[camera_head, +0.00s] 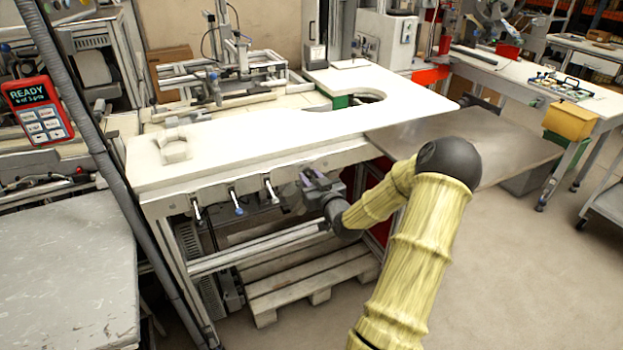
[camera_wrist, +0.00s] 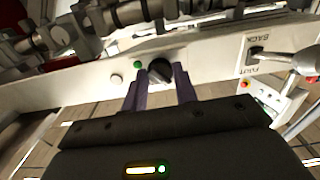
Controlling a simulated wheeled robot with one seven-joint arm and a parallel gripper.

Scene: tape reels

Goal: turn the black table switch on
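The black table switch (camera_wrist: 160,71) is a round knob on the pale front rail of the table, with a green dot (camera_wrist: 138,65) just left of it in the wrist view. My gripper (camera_wrist: 159,74) has two purple fingers, spread apart, with their tips on either side of the knob. I cannot tell whether they touch it. In the head view my gripper (camera_head: 314,179) is at the rail under the front edge of the white table (camera_head: 240,150), right of the levers. The knob cannot be made out there.
Several levers, one of them blue-tipped (camera_head: 235,200), hang from the rail left of my gripper. In the wrist view a metal lever (camera_wrist: 300,60) beside a BACK label is at the right. A wooden pallet (camera_head: 310,280) lies below. Open floor is at the right.

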